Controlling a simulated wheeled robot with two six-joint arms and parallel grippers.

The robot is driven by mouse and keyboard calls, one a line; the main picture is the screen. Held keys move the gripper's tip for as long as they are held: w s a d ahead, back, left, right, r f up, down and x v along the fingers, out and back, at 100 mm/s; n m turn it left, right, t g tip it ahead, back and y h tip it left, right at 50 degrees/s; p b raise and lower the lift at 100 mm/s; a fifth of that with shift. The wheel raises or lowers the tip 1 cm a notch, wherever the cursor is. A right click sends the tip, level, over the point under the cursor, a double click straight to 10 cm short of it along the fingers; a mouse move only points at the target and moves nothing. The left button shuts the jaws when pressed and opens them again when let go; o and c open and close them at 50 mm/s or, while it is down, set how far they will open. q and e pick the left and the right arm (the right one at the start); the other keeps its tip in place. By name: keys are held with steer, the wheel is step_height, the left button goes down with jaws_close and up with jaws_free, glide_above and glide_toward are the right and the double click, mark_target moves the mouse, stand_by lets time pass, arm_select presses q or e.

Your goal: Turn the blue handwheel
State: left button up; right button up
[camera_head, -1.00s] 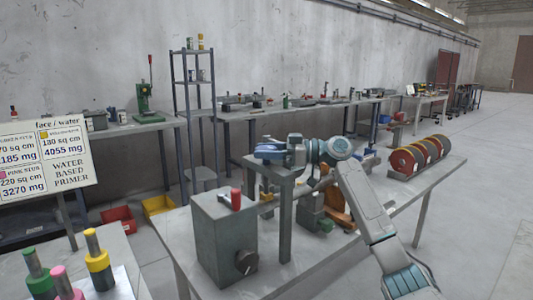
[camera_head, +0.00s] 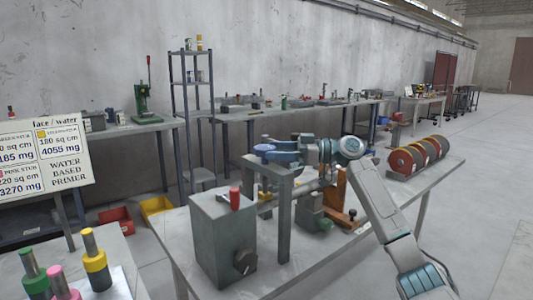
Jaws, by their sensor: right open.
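The blue handwheel (camera_head: 264,148) is a small flat disc on top of a grey frame on the near workbench. My right gripper (camera_head: 281,157) reaches in from the right, pointing left, with its tips close beside the handwheel. It is open, and I cannot tell whether it touches the wheel. The fingers are small and partly blend with the frame. My left gripper is not in view.
A grey box (camera_head: 222,235) with a red-topped lever (camera_head: 235,199) and black knob (camera_head: 245,262) stands in front. An orange upright (camera_head: 341,190) is under my right arm. Red and black discs (camera_head: 405,160) sit at right. Coloured cylinders (camera_head: 96,262) stand lower left.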

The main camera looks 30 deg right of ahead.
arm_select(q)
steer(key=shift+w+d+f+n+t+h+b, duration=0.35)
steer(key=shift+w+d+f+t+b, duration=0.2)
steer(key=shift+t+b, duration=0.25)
arm_select(e)
steer(key=v, duration=0.7)
steer(key=shift+s+d, duration=0.15)
steer(key=shift+d, duration=0.05)
